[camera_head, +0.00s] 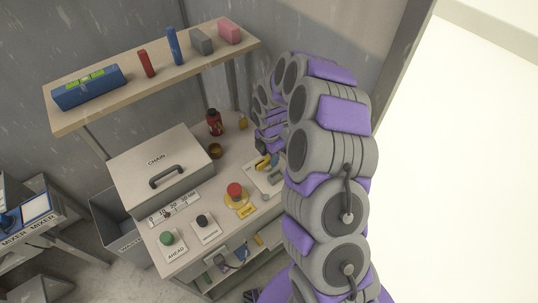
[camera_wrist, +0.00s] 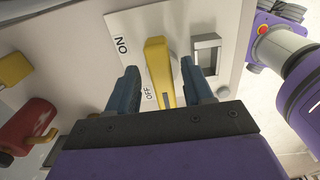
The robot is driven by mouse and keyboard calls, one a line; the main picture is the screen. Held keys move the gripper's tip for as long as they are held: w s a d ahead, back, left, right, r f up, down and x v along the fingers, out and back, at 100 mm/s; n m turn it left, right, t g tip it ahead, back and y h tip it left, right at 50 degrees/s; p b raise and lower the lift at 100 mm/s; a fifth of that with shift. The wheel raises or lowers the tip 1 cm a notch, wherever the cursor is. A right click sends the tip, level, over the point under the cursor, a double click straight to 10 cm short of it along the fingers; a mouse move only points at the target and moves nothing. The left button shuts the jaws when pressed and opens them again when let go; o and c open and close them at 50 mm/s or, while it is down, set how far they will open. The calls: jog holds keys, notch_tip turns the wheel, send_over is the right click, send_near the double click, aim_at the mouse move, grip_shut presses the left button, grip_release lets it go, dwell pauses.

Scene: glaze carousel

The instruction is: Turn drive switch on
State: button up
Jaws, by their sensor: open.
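The drive switch is a pale panel (camera_wrist: 135,25) with a yellow lever (camera_wrist: 160,60) and printed ON and OFF labels. In the wrist view the lever's lower end is beside OFF, and ON is up to the left. My gripper (camera_wrist: 158,72) is open, with one blue-grey finger on each side of the lever. I cannot tell whether either finger touches it. In the head view the yellow lever (camera_head: 263,163) shows small at the bench's right side, partly behind my arm.
A grey metal bracket (camera_wrist: 207,52) stands right of the lever. A red bottle (camera_head: 214,122), a red stop button (camera_head: 235,190), a green button (camera_head: 167,238) and a black knob (camera_head: 202,220) are on the bench. A CHAIN cover (camera_head: 140,150) is left; a shelf (camera_head: 160,88) hangs above.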

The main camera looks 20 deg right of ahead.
jog(key=shift+c, duration=0.3)
grip_shut()
jog(key=shift+r+m+p, duration=0.15)
jog(key=shift+m+p, duration=0.15)
jog(key=shift+p, duration=0.1)
jog(key=m+p, duration=0.2)
jog(key=shift+s+d+m, duration=0.1)
jog(key=shift+s+m, duration=0.1)
jog(key=shift+m, duration=0.2)
jog(key=m+p, duration=0.2)
jog(key=m, duration=0.1)
jog(key=m+p, duration=0.1)
jog(key=m, duration=0.1)
jog(key=shift+s, duration=0.25)
jog(key=m+p, duration=0.1)
jog(key=m, duration=0.1)
jog(key=m+p, duration=0.1)
jog(key=m, duration=0.2)
jog(key=shift+s+a, duration=0.15)
jog(key=shift+a, duration=0.05)
jog(key=shift+s+a+m+p, duration=0.15)
jog(key=shift+m+p, duration=0.6)
jog(key=shift+m, duration=1.45)
jog(key=shift+a, duration=0.1)
